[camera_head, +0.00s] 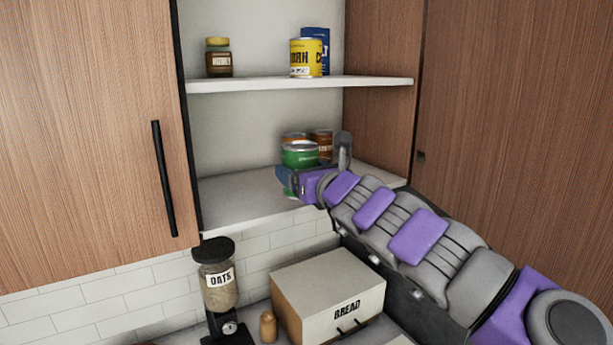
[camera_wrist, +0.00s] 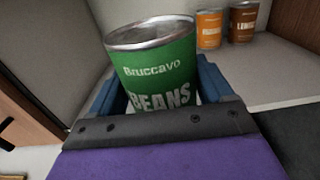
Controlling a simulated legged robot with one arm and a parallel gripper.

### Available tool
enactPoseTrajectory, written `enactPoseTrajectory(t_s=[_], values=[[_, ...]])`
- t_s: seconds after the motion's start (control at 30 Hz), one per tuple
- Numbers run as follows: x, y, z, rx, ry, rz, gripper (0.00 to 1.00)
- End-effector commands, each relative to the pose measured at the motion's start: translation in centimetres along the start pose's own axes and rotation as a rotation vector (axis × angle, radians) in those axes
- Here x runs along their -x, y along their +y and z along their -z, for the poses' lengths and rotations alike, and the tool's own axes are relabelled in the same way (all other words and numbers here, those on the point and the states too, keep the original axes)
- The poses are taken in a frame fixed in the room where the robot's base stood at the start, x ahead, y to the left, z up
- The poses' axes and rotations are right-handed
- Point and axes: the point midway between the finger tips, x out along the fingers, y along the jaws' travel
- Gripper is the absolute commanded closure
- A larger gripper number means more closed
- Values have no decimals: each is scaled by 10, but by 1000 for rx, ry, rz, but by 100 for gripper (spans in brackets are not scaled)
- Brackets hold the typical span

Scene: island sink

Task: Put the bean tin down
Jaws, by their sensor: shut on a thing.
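The bean tin is green with a silver rim and the word BEANS; it fills the middle of the wrist view (camera_wrist: 155,70). In the head view the bean tin (camera_head: 300,155) shows at the lower shelf (camera_head: 235,200), partly hidden by my gripper. My gripper (camera_wrist: 155,98) is shut on the tin, with a blue finger on each side of it. In the head view my gripper (camera_head: 300,182) is at the shelf's front right. The tin looks upright. I cannot tell whether its base touches the shelf.
Behind the bean tin stand an orange tin (camera_wrist: 209,28) and a brown tin (camera_wrist: 243,22). The upper shelf (camera_head: 270,86) holds a jar (camera_head: 218,58), a yellow tin (camera_head: 305,58) and a blue box (camera_head: 318,38). The lower shelf's left side is clear. A bread box (camera_head: 310,290) stands below.

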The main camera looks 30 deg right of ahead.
Motion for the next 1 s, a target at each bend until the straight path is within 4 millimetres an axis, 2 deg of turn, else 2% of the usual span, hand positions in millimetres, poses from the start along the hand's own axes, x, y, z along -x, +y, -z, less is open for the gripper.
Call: enactPoseTrajectory(t_s=[0.1, 0.3, 0.6, 1.0], values=[[-21, -12, 1, 1, 10, 0, 70], [-47, -35, 4, 1, 10, 3, 70], [-72, -59, 8, 1, 9, 4, 70], [-101, -80, 12, 4, 6, 3, 70]])
